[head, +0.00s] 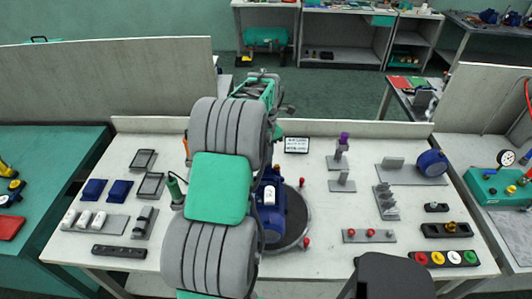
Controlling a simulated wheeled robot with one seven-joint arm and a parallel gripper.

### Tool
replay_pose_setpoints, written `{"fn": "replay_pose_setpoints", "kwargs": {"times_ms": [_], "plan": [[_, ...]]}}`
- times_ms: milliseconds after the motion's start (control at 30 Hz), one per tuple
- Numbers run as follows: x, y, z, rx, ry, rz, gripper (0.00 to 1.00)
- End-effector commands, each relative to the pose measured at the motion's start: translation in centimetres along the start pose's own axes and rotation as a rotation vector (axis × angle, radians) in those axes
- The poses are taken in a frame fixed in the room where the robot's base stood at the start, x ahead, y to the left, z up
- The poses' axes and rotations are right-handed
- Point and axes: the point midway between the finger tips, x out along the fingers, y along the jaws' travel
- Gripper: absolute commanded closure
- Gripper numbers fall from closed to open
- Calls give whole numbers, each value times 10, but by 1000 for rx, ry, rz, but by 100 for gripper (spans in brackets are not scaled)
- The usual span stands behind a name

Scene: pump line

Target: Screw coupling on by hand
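A blue pump (270,222) stands on a dark round plate (297,222) at the middle of the bench, partly hidden by my arm. I cannot tell for sure which part is the coupling. A purple-topped piece (344,139) stands upright on a grey stand right of the small sign. A brass-coloured fitting (450,227) sits in a black holder at the right. My arm reaches up over the bench, left of the pump. Its far end shows near the bench's back edge, but I cannot make out the gripper fingers or whether they hold anything.
Red knobs (305,243) stand around the round plate. Grey fixtures (387,202) and a blue round part (432,163) are at the right. Blue blocks (120,190), trays and white cylinders (84,219) are at the left. A low panel (330,128) runs along the back.

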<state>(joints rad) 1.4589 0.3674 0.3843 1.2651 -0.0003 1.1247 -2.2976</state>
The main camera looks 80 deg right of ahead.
Motion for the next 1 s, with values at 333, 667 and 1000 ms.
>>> {"fn": "replay_pose_setpoints", "kwargs": {"times_ms": [333,667,1000], "plan": [[0,0,0,194,0,0,100],[0,0,0,293,0,0,100],[0,0,0,291,0,0,67]]}}
